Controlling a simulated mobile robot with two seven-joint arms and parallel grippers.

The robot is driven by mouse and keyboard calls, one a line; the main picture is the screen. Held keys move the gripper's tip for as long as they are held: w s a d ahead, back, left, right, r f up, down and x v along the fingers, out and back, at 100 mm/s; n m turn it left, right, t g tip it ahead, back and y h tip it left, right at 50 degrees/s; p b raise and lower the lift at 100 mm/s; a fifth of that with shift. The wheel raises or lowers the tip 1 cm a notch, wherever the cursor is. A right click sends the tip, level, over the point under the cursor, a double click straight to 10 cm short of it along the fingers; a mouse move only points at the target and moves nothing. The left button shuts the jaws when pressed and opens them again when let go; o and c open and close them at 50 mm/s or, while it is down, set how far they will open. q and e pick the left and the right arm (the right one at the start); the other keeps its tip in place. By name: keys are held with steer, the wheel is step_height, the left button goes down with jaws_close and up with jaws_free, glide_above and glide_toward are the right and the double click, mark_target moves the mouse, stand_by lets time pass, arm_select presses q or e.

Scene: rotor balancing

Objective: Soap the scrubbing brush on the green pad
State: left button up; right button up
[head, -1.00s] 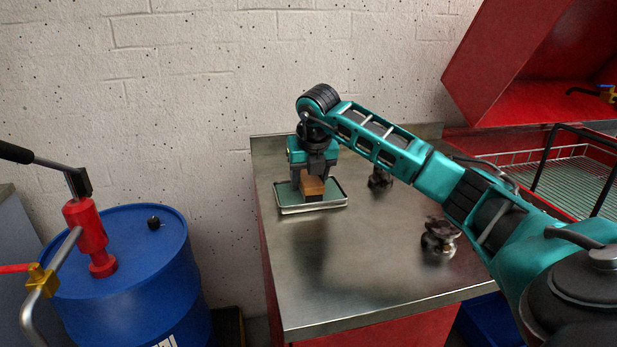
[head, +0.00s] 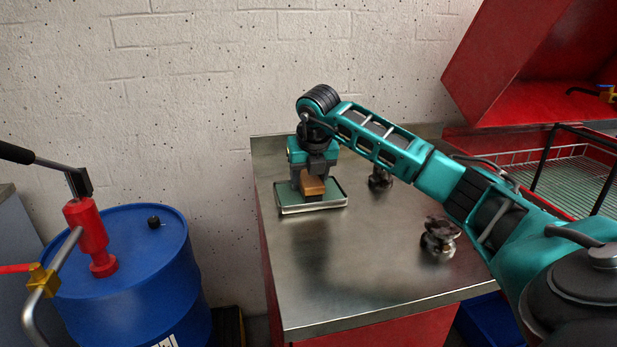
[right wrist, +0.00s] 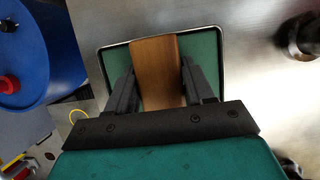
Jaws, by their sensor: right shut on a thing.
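The scrubbing brush (head: 313,186) is a wooden block with a dark underside. My right gripper (head: 313,182) is shut on it from above, one finger on each side. The brush is over the green pad (head: 335,190), which lies in a shallow metal-rimmed tray at the back left of the steel table. The brush appears to be down at the pad, but its bristles are hidden and I cannot tell the contact. In the right wrist view the brush (right wrist: 155,70) sits between both fingers with the pad (right wrist: 206,62) around it. My left gripper is not in view.
Two dark metal parts stand on the steel table (head: 350,270), one behind (head: 380,178) and one nearer (head: 440,238). A blue drum (head: 130,270) with a red pump stands left. A wire rack (head: 570,180) is at right. The table's front left is clear.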

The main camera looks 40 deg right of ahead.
steer(key=shift+r+p, duration=0.7)
steer(key=shift+p, duration=0.05)
steer(key=shift+r+p, duration=0.3)
steer(key=shift+r, duration=0.05)
step_height(320, 180, up, 2)
steer(key=shift+r+p, duration=0.1)
steer(key=shift+p, duration=0.75)
steer(key=shift+r+p, duration=0.85)
steer(key=shift+r, duration=0.1)
steer(key=shift+r+p, duration=0.4)
steer(key=shift+r, duration=0.05)
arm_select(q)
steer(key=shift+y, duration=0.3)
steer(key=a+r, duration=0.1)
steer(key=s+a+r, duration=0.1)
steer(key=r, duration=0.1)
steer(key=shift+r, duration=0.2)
arm_select(e)
steer(key=shift+f, duration=0.1)
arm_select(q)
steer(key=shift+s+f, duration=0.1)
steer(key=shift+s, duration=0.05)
